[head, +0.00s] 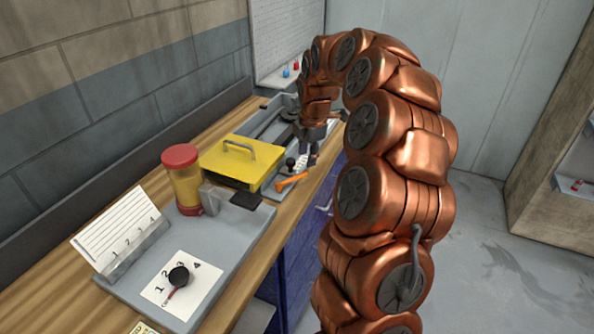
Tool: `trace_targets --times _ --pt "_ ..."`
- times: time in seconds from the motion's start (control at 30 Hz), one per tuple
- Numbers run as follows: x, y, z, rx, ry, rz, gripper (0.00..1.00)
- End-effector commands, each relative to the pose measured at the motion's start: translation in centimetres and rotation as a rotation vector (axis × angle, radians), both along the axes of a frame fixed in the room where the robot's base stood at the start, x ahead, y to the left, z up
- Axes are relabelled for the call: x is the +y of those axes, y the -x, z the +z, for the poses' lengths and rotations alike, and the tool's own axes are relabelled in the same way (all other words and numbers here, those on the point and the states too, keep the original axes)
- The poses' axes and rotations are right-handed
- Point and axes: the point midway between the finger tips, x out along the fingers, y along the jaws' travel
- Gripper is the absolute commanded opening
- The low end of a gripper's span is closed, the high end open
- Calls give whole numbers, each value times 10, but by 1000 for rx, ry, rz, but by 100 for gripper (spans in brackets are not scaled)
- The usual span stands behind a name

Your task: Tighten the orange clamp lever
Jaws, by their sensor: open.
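The orange clamp lever (290,182) lies low beside the yellow box, near the front edge of the bench. My gripper (309,163) points down just behind and to the right of the lever, close to a dark round knob (290,163). The jaws are small in this view, and I cannot tell whether they touch anything. The lever's pivot end is hard to make out. My copper arm arches over from the right and hides part of the bench behind the gripper.
A yellow box with a handle (243,160) stands left of the lever. A wall rises behind the bench; open floor (480,250) lies right.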

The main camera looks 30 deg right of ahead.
Motion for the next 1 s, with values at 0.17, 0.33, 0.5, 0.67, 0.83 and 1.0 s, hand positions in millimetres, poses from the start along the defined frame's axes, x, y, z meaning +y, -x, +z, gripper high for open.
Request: trace_targets --times 0.17,0.33,0.5,0.67,0.83,1.0 --pt "0 -2 -8 2 0 3 41" --pt "-1 -5 -27 4 -1 1 41" --pt "-1 -9 -53 6 -3 0 41" --pt "-3 -13 -69 0 -1 -2 41" --pt "-3 -14 -76 0 0 -2 41" --pt "-3 -14 -76 -1 0 -3 41"
